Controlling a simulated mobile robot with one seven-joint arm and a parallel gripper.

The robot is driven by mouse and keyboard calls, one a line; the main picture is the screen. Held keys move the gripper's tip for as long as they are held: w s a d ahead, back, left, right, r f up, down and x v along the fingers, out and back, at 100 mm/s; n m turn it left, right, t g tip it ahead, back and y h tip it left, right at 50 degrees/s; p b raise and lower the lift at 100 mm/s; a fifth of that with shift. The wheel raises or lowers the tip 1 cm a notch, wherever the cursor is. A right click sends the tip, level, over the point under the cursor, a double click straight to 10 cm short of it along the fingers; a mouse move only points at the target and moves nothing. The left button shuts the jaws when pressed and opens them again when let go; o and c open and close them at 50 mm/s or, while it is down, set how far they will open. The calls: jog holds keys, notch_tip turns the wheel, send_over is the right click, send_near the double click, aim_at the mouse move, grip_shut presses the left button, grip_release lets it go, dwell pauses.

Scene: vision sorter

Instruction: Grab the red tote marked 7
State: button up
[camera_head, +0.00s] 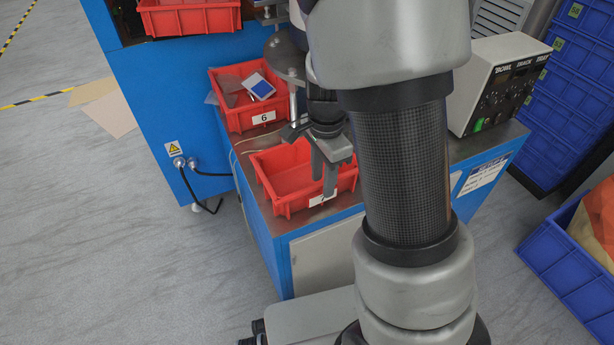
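The red tote (281,176), an open and seemingly empty bin, stands on the near end of the blue machine's top. Its white label (322,198) on the front wall is partly covered by a fingertip, and I can make out only part of the mark, which looks like a 7. My gripper (324,182) points down at the tote's front right wall, with its fingers in front of the label and rim. The fingers look close together, but I cannot tell whether they touch or grip the wall.
A second red tote labelled 6 (263,117) stands behind, holding a blue-and-white item and grey pieces. Another red tote (190,18) sits higher at the back. A control box (502,80) stands right. Blue crates (572,105) stack at far right.

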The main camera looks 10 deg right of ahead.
jog(key=shift+f, duration=0.95)
jog(key=shift+r, duration=0.1)
grip_shut()
